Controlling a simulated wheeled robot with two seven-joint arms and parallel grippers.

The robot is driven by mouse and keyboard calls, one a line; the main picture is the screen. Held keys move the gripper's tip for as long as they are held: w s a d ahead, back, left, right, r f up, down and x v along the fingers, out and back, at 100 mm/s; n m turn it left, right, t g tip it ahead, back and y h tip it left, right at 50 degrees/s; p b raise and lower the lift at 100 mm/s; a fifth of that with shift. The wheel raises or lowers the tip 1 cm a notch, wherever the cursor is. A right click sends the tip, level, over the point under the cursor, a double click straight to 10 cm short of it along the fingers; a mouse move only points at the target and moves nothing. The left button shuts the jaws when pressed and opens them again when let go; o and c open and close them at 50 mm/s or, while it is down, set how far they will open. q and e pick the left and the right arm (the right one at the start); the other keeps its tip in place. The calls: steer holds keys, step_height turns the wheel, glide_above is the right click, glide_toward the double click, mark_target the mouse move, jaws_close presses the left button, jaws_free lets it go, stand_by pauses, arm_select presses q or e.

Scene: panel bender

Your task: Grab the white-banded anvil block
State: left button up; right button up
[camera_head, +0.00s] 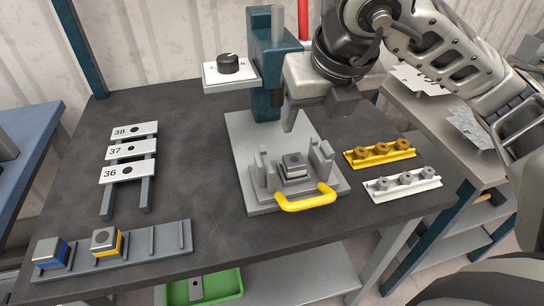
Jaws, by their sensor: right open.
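The white-banded anvil block (294,165) is a small grey block with a pale band. It sits between the grey uprights of the fixture (262,197) on the panel bender, behind the yellow handle (308,199). My right gripper (313,112) is open and empty, above and behind the block, with a clear gap to it. Its arm comes in from the upper right. My left gripper is out of view.
A blue-banded block (50,252) and a yellow-banded block (106,241) sit on the grey rack (150,249) at front left. Numbered plates (127,172) stand at left. Yellow (380,153) and white (403,186) holders lie right of the fixture. The teal press column (265,70) rises behind.

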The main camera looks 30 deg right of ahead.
steer(key=b, duration=0.1)
glide_above(295, 160)
steer(key=s, duration=0.3)
steer(key=f, duration=0.9)
steer(key=shift+w+a, duration=0.15)
steer(key=shift+w, duration=0.1)
steer(key=shift+a+p+x, duration=0.1)
steer(key=shift+p+x, duration=0.15)
steer(key=shift+x, duration=1.2)
steer(key=shift+a+p+x, duration=0.15)
steer(key=shift+p+x, duration=0.1)
steer(key=shift+x, duration=1.25)
steer(key=shift+d, duration=0.1)
steer(key=c, duration=1.3)
